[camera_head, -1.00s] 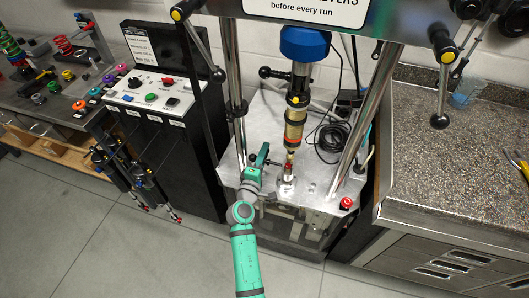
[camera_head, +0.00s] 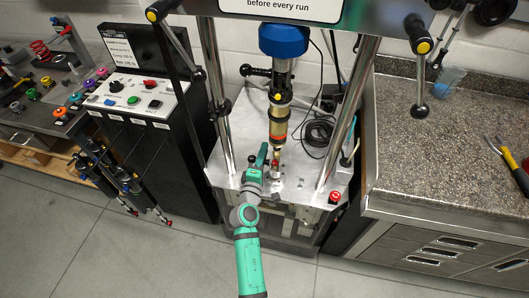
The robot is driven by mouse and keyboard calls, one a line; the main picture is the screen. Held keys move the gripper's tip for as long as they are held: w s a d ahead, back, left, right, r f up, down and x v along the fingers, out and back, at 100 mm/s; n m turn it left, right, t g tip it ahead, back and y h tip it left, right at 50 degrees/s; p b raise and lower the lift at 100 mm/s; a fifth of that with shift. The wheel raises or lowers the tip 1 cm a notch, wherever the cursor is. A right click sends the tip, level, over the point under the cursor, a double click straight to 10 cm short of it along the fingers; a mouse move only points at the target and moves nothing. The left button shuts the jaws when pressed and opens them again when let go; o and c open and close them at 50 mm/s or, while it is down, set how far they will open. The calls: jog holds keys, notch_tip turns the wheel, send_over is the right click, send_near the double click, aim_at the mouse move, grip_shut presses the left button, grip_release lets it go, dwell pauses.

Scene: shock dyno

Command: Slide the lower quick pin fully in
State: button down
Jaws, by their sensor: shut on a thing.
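The dyno's shock (camera_head: 278,118), a gold and black cylinder, hangs upright under a blue cylinder (camera_head: 284,41). Its lower end meets a small clevis (camera_head: 275,172) on the metal base plate. My gripper (camera_head: 268,163) is at the left side of this lower joint, at the end of my green arm, and is shut. The lower quick pin is too small and too hidden by my gripper to make out. How far it sits in the clevis cannot be seen.
Chrome columns (camera_head: 216,95) stand left and right of the shock. A red button (camera_head: 335,197) is on the plate's right front. Black cables (camera_head: 316,135) lie behind. A control box (camera_head: 135,99) stands left, and a speckled worktop (camera_head: 440,150) is at right.

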jog(key=c, duration=1.7)
grip_release()
jog(key=shift+d, duration=0.4)
jog(key=shift+o, duration=0.2)
jog(key=shift+a, duration=0.15)
jog(key=shift+s, duration=0.1)
jog(key=s+a, duration=0.1)
jog(key=s, duration=0.9)
jog(key=shift+s+a, duration=0.3)
jog(key=shift+a, duration=0.05)
